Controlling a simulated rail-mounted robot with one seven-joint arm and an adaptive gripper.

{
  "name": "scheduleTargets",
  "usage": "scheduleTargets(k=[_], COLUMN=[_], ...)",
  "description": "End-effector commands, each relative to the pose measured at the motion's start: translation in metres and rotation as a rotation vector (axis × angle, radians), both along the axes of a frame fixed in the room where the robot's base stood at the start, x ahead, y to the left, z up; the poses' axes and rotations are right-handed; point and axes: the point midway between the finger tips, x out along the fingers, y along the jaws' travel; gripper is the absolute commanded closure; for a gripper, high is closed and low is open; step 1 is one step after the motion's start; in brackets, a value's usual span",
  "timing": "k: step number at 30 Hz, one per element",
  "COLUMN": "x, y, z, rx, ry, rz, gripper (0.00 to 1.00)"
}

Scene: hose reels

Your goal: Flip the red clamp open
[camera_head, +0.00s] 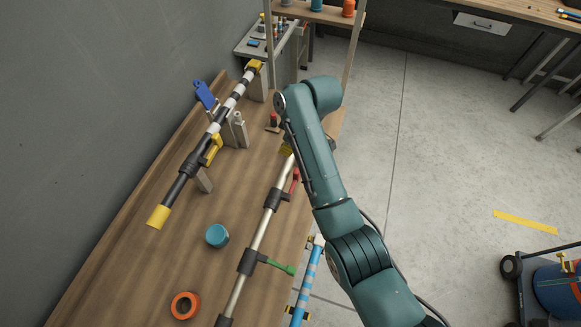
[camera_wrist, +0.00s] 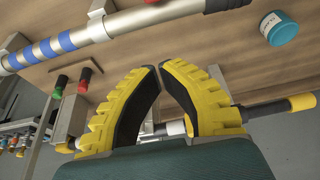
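The red clamp lever (camera_head: 296,181) sits at a black collar (camera_head: 275,198) on a long silver pole (camera_head: 262,226) in the head view. It lies close along the pole, just left of my arm. In the wrist view, the silver pole (camera_wrist: 125,22) crosses the top, and a small red piece (camera_wrist: 151,2) shows at the top edge beside a black collar. My gripper (camera_wrist: 157,68) has two yellow and black fingers with their tips close together and nothing between them. It is apart from the pole; in the head view it is mostly hidden by my arm.
A green lever (camera_head: 278,266) sits lower on the silver pole. A teal roll (camera_head: 217,236) and an orange roll (camera_head: 185,305) lie on the wooden bench (camera_head: 130,270). A striped pole with a yellow end (camera_head: 158,216) rests on supports to the left. A blue-striped pole (camera_head: 309,275) stands right.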

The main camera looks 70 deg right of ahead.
Motion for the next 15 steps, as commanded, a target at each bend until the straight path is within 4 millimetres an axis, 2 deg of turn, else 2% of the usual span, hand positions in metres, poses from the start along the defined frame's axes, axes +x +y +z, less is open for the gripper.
scheduleTargets(k=[8,11,15], x=[0.003,0.007,0.016], y=[0.001,0.002,0.002], z=[-0.004,-0.017,-0.044], rx=[0.0,0.002,0.002], ry=[0.001,0.003,0.003], rz=[0.002,0.003,0.003], gripper=[1.0,1.0,1.0])
